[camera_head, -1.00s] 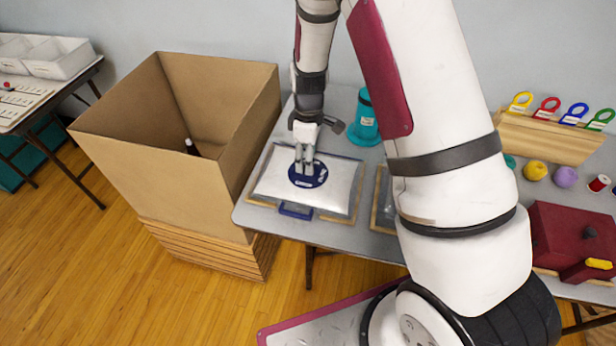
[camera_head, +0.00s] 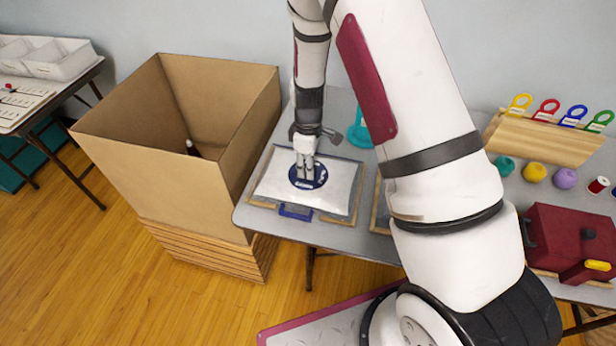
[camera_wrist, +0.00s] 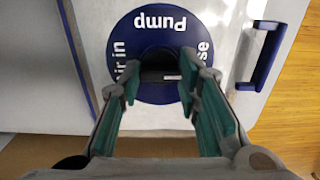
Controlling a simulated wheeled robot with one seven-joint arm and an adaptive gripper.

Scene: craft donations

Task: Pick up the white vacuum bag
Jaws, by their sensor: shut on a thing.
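In the wrist view the bag (camera_wrist: 40,60) fills much of the picture, and the blue disc (camera_wrist: 130,45) carries white lettering with "Pump" readable. My gripper (camera_head: 305,177) points down at the disc. In the wrist view my gripper (camera_wrist: 163,85) has its green-padded fingers on either side of a dark part at the disc's middle, shut on it. The fingertips partly hide the disc's centre.
A large open cardboard box (camera_head: 160,180) stands left of the table with a dark item inside. A teal container (camera_head: 360,132) is behind the bag, partly hidden by my arm. A dark red box (camera_head: 570,240), colored balls and a wooden clip rack (camera_head: 545,140) are to the right.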

